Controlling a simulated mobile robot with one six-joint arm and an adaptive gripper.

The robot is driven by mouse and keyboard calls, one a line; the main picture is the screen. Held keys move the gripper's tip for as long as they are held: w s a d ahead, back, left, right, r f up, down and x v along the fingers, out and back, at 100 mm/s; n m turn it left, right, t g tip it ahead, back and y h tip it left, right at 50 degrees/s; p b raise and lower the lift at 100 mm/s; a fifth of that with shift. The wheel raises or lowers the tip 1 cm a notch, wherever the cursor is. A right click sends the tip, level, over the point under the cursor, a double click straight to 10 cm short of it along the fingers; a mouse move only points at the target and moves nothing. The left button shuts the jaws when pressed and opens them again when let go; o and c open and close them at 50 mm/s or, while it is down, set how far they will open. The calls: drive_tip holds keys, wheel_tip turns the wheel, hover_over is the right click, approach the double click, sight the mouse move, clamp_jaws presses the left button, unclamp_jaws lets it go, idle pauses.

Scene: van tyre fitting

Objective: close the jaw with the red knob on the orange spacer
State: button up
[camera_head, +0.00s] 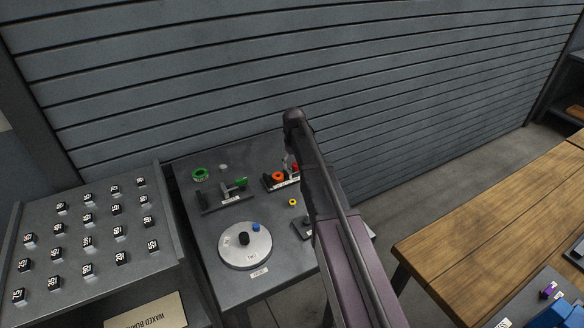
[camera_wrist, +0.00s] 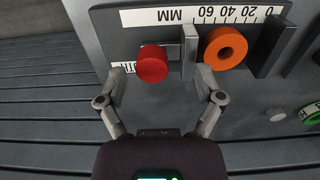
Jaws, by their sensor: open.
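The orange spacer (camera_wrist: 225,47) is a thick ring in the wrist view, lying on the grey vise base between a grey sliding jaw (camera_wrist: 190,50) and a dark fixed jaw (camera_wrist: 272,45). The spacer also shows in the head view (camera_head: 278,176). The red knob (camera_wrist: 153,63) sits on the left of the sliding jaw; it also shows in the head view (camera_head: 295,167). The sliding jaw looks close beside the spacer; whether they touch I cannot tell. My gripper (camera_wrist: 160,80) is open and empty, its fingers on either side of and below the red knob in the picture.
A MM scale (camera_wrist: 215,16) runs along the vise. A green ring (camera_head: 200,174), a green-knobbed fixture (camera_head: 240,183), a yellow ring (camera_head: 292,202) and a round grey plate (camera_head: 245,246) share the table. A slatted wall (camera_head: 300,70) stands behind.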

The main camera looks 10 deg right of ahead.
drive_tip(key=shift+r+p, duration=2.95)
drive_tip(key=shift+r, duration=0.15)
drive_tip(key=s+m, duration=0.3)
drive_tip(key=s, duration=2.6)
drive_tip(key=shift+d+m, duration=0.3)
idle(0.6)
drive_tip(key=shift+c, duration=1.4)
drive_tip(key=n+p, duration=0.2)
drive_tip(key=n, duration=0.2)
approach(294, 166)
drive_tip(key=shift+w+d+f, duration=0.25)
drive_tip(key=shift+w+d, duration=0.05)
drive_tip(key=shift+d, duration=0.05)
